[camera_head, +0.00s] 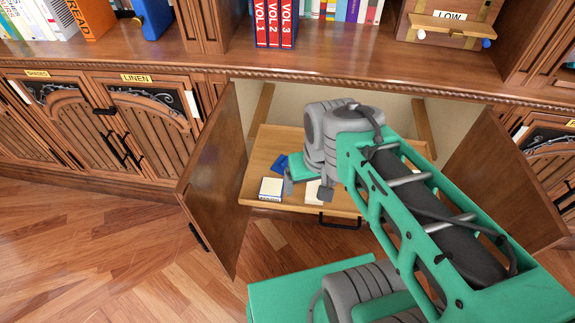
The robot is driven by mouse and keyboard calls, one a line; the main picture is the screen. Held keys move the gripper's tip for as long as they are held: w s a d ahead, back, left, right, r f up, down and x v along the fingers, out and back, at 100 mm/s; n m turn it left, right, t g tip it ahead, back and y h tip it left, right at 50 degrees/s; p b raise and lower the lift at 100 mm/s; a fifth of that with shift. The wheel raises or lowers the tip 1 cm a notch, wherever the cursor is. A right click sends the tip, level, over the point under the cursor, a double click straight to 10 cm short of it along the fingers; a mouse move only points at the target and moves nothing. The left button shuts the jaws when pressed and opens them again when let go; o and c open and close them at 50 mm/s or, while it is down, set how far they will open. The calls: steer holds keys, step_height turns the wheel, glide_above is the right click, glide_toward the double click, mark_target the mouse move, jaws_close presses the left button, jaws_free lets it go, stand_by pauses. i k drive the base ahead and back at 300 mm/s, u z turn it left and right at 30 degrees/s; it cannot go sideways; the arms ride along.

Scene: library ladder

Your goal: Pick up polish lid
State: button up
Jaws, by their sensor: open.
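My gripper (306,190) hangs open, pointing down, over the pulled-out wooden drawer or shelf (260,150) inside the open cabinet. A white item (313,191) lies beneath and partly behind the fingers. I cannot tell whether the jaws are around it or above it. A small blue object (280,163) lies just left of my gripper. A white-topped box with a dark edge (270,188) stands at the front left of the drawer. No thing can be surely told as the polish lid; it may be hidden by my arm.
The left cabinet door (217,180) and right cabinet door (512,175) stand open on both sides. A dark handle (338,222) is on the drawer's front. Red books (275,25) and a wooden box labelled LOW (450,20) sit on the ledge above. Wood floor is free at left.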

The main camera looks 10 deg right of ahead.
mark_target(279, 167)
steer(key=u, duration=3.75)
steer(key=k, duration=0.45)
steer(key=z, duration=1.2)
